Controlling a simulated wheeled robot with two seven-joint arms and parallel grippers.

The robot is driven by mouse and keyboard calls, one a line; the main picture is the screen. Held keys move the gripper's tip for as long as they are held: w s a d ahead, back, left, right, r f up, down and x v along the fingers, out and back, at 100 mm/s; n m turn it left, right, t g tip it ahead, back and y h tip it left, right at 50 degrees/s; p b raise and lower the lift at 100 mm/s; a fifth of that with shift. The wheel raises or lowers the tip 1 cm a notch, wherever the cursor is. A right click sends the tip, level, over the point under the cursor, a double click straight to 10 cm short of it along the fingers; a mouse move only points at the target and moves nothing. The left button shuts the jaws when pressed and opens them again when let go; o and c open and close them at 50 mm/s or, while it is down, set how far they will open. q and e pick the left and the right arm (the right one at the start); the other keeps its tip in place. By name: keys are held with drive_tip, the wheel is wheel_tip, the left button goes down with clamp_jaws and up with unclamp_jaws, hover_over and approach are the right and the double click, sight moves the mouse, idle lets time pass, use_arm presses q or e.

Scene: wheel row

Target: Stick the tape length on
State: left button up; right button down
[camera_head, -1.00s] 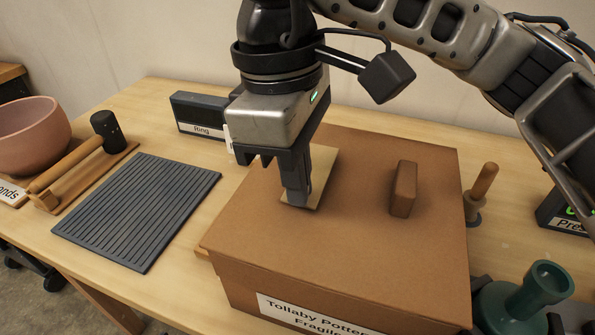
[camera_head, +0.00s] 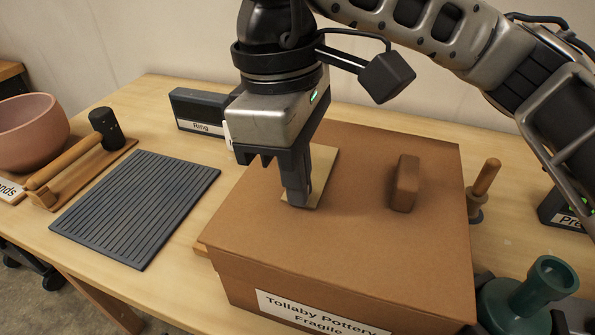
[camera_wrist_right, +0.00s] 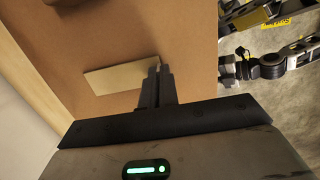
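The tape length (camera_head: 325,165) is a pale tan strip lying flat on the lid of the brown cardboard box (camera_head: 260,235). It also shows in the right wrist view (camera_wrist_right: 112,80). My right gripper (camera_head: 299,202) points straight down, its fingers close together, with the tips at the strip's near end. In the right wrist view the fingers (camera_wrist_right: 158,72) cover part of that end. I cannot see any of the strip pinched between them. My left gripper is not in view.
A brown handle (camera_head: 405,183) stands on the lid right of my gripper. Left of the box are a ridged dark mat (camera_head: 138,208), a mallet (camera_head: 104,128) and a pink bowl (camera_head: 32,133). A dark "Ring" box (camera_head: 200,112) stands behind. A green stand (camera_head: 530,295) is at front right.

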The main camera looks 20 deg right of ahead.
drive_tip(key=c, duration=1.6)
unclamp_jaws()
